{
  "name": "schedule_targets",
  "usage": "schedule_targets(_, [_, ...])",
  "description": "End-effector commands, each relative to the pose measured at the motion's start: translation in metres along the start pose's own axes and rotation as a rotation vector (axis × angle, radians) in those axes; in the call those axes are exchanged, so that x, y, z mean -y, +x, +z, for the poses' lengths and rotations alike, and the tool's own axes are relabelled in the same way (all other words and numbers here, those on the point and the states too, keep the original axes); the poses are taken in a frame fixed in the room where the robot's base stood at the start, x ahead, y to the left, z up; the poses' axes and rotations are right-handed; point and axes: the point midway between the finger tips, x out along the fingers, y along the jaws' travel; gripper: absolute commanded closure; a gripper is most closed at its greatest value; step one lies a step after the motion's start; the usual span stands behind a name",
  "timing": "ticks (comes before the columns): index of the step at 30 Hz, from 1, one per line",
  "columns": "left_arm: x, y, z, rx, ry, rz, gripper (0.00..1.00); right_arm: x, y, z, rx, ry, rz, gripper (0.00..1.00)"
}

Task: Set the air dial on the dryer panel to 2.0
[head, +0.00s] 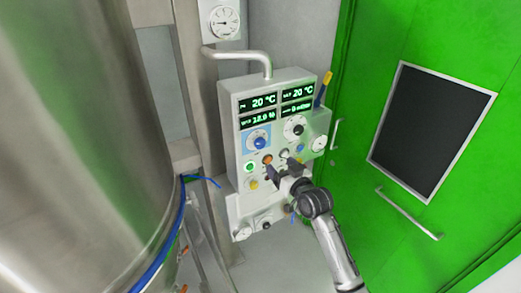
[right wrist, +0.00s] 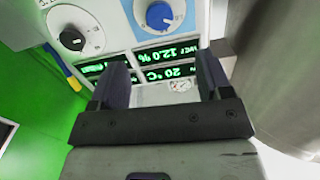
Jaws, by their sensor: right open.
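The dryer panel (head: 233,160) is a pale box on the wall in the head view. It carries a blue dial (head: 260,142) on a blue plate and a black dial (head: 298,128) on a white round scale. Both also show upside down in the right wrist view, the blue dial (right wrist: 159,15) at top middle and the black dial (right wrist: 72,38) at top left. I cannot read which is the air dial or its exact setting. My right gripper (head: 284,167) is open and empty, in front of the panel's lower part, below both dials. My left gripper is out of view.
Green displays (head: 258,103) sit above the dials. A lit green button (head: 251,167), a yellow button (head: 254,184) and an orange button (head: 267,160) lie lower. A big steel vessel (head: 70,130) stands left; a green door (head: 440,150) is at right.

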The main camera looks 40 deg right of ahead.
Motion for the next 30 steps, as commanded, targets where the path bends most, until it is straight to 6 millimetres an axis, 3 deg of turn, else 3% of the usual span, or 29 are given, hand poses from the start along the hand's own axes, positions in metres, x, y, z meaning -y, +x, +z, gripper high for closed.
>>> schedule_targets(18, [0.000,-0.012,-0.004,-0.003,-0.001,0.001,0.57,-0.002,0.097,-0.005,-0.009,0.004,0.002,0.28])
schedule_targets(30, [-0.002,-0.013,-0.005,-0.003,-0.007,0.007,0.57,-0.002,0.131,-0.004,-0.008,0.003,0.001,0.28])
